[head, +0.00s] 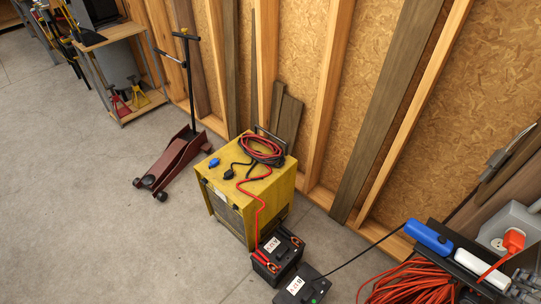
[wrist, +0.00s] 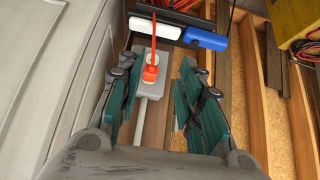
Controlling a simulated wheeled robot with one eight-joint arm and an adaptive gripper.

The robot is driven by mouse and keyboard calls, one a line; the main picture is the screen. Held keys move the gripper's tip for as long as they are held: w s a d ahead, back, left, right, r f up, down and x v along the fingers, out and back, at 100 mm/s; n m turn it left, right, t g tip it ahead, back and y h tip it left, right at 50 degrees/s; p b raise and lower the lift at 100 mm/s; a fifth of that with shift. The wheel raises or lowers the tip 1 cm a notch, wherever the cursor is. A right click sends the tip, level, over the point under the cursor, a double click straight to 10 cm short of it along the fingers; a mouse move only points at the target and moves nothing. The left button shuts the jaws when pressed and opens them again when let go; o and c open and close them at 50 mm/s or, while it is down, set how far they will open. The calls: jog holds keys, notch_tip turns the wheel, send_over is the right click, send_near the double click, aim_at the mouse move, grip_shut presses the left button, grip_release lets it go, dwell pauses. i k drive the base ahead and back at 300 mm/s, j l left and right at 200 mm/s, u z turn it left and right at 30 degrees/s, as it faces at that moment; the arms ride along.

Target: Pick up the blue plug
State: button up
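A small blue plug (head: 213,162) lies on top of the yellow charger cabinet (head: 231,210), near its left edge in the head view. A black plug or clamp end (head: 229,174) lies close to its right. The blue plug cannot be made out in the wrist view, where only part of the yellow cabinet (wrist: 297,14) shows at the upper right. My gripper (wrist: 155,95) is open in the wrist view, with teal pads apart and nothing held between them. It is well away from the blue plug.
A grey outlet box with an orange plug (wrist: 151,74) shows beyond my fingers. A blue cylinder (head: 428,237), a white one (head: 480,268) and orange cable (head: 415,285) are at the lower right. Black batteries (head: 277,253) stand before the cabinet. A red jack (head: 174,158) stands left; floor left is clear.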

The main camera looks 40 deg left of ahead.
aim_at(215, 162)
jog(key=u, duration=2.15)
jog(key=k+l+z, duration=0.1)
jog(key=z, duration=2.05)
jog(key=u, duration=2.2)
jog(key=i+j+z, duration=0.1)
jog(key=i+j, duration=0.3)
jog(key=i+j+z, duration=0.1)
jog(key=i+j, duration=0.25)
jog(key=i+j+z, duration=0.1)
jog(key=i+j, duration=0.25)
jog(key=j, duration=0.25)
